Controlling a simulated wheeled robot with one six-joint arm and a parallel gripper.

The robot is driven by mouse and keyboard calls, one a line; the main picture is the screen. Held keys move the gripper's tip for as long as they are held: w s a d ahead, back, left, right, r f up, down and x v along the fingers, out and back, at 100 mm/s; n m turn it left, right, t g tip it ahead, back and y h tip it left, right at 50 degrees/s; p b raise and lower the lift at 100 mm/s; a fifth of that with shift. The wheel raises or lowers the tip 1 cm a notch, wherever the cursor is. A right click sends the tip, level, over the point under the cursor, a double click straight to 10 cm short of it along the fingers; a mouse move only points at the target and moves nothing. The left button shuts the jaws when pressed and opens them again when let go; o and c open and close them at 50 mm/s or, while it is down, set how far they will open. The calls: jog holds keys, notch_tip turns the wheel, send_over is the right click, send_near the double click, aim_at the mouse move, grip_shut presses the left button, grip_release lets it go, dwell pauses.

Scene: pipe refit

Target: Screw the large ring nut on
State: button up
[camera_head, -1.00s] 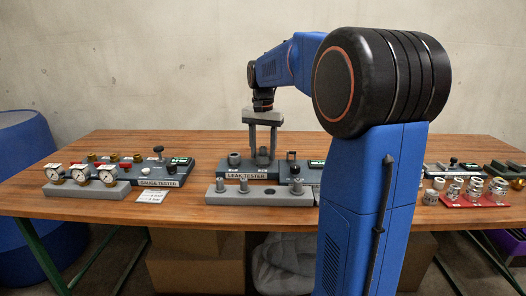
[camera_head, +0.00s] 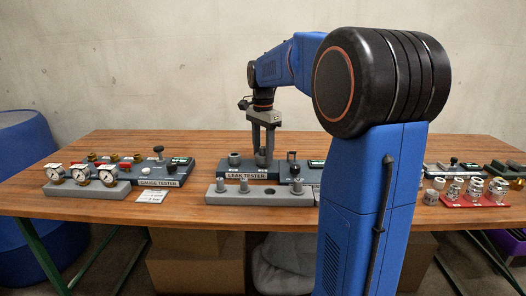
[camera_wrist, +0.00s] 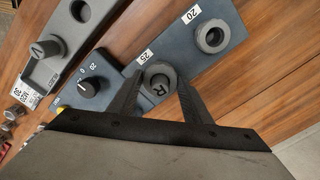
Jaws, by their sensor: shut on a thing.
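The leak tester (camera_head: 234,175) stands mid-table, and my gripper (camera_head: 264,158) reaches down from above onto its top. In the wrist view my gripper (camera_wrist: 158,75) has one finger on each side of a grey ring nut (camera_wrist: 161,67) at the port labelled 25, and is shut on it. A round grey part marked R (camera_wrist: 159,90) shows at the ring's middle. The other port (camera_wrist: 211,37), labelled 20, has an open grey ring. How far the nut sits on its thread cannot be told.
A grey rack (camera_head: 228,197) with several upright fittings and one empty hole stands in front. A black knob (camera_wrist: 89,87) sits beside port 25. The gauge tester (camera_head: 160,182) is at left, and a red tray (camera_head: 462,203) with metal fittings at right.

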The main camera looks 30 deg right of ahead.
jog(key=shift+m, duration=1)
jog(key=m, duration=0.3)
jog(key=shift+m, duration=1.5)
jog(key=m, duration=0.3)
jog(key=shift+m, duration=1.5)
